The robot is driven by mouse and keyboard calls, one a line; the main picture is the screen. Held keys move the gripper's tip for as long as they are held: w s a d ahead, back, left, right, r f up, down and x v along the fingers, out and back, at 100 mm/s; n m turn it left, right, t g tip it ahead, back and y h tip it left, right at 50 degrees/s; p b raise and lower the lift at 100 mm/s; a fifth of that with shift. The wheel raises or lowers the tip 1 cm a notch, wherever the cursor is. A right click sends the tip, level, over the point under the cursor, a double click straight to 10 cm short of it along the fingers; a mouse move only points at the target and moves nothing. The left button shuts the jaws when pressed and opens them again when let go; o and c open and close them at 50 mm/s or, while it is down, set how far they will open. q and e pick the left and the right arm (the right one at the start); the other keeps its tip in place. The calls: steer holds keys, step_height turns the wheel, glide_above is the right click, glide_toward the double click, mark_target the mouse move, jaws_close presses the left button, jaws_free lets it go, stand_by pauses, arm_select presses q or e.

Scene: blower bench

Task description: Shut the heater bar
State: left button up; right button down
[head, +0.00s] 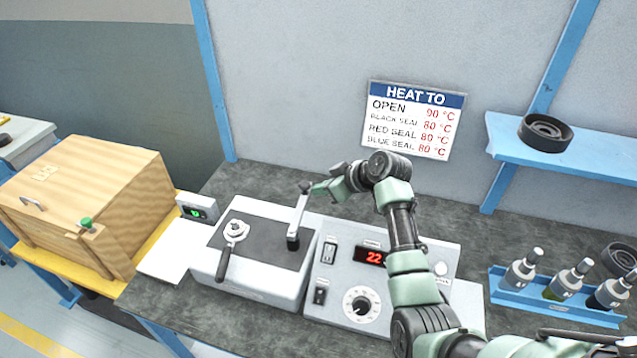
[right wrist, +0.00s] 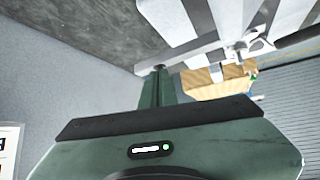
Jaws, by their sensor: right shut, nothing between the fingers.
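The heater bar (head: 298,216) is a pale metal bar with a dark foot, at the right side of the dark plate on the white bench unit (head: 250,285). It stands raised from the plate, leaning slightly. My right gripper (head: 311,188) is shut and empty, with its tips at the bar's upper end. In the right wrist view the shut fingers (right wrist: 158,72) meet or nearly meet the bar (right wrist: 185,55); I cannot tell if they touch. A round metal fitting (head: 236,231) with a black handle (head: 223,265) sits on the plate's left. My left gripper is not in view.
A control box (head: 330,305) with a red display reading 22, switches and a dial stands right of the unit, under my right arm. A wooden box (head: 90,200) is at the left.

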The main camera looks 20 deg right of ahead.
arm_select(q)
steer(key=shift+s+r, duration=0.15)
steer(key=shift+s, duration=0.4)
arm_select(e)
steer(key=shift+w+a, duration=0.25)
steer(key=shift+w, duration=0.1)
